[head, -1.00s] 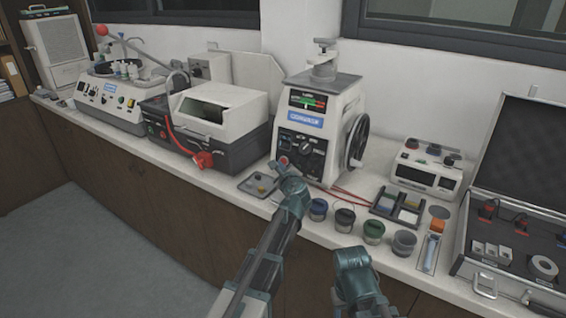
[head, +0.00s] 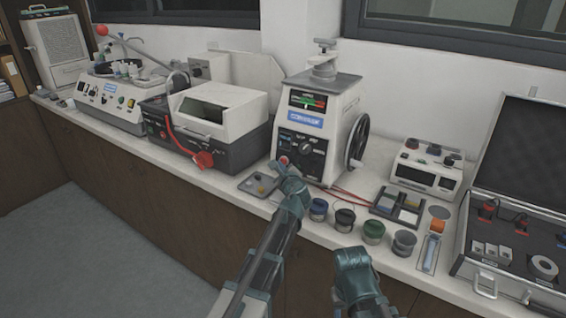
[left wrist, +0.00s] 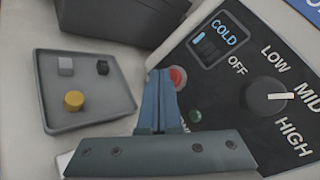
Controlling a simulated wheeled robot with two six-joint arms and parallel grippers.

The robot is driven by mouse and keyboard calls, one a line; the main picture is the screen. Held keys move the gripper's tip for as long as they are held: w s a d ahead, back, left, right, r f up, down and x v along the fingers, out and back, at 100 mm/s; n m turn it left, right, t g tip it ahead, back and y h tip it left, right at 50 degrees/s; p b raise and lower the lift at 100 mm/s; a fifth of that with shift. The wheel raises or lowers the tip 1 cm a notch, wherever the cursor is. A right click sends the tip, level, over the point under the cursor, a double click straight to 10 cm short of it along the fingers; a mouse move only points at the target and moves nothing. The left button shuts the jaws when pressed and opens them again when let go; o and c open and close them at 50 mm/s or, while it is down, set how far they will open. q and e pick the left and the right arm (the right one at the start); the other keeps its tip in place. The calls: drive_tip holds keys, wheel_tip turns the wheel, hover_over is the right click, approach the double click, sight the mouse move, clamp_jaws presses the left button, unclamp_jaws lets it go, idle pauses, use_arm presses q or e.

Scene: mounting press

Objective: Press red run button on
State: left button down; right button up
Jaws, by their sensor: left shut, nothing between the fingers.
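The mounting press (head: 317,125) stands on the counter against the wall, with a black control panel on its front. Its red run button (left wrist: 178,77) is at the panel's lower left in the left wrist view, and it also shows in the head view (head: 283,160). My left gripper (left wrist: 161,72) is shut and empty. Its fingertips are right beside the button in the picture and hide part of its left side. I cannot tell whether they touch it. A round green part (left wrist: 195,116) sits below the button. My right gripper's fingers cannot be made out in the head view.
A small grey tray (head: 247,188) with a yellow piece lies left of the press. Several jars (head: 345,217) line the front edge to the right. A handwheel (head: 358,140) juts from the press's right side. An open case (head: 462,262) is at far right.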

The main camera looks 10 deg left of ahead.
use_arm(q)
drive_tip(key=shift+w, duration=0.2)
drive_tip(key=shift+w+d, duration=0.15)
drive_tip(key=shift+w, duration=0.1)
drive_tip(key=shift+s, duration=0.1)
idle(0.4)
drive_tip(key=shift+s, duration=0.3)
drive_tip(key=shift+s+a+r+p, duration=0.2)
drive_tip(key=shift+s+a, duration=0.2)
drive_tip(key=shift+s, duration=0.55)
drive_tip(key=shift+s+a+r+p, duration=0.15)
drive_tip(key=shift+s+a, duration=0.2)
drive_tip(key=shift+s, duration=0.55)
drive_tip(key=shift+s+a+r+p, duration=0.2)
drive_tip(key=shift+s+a, duration=0.2)
drive_tip(key=shift+s, duration=0.55)
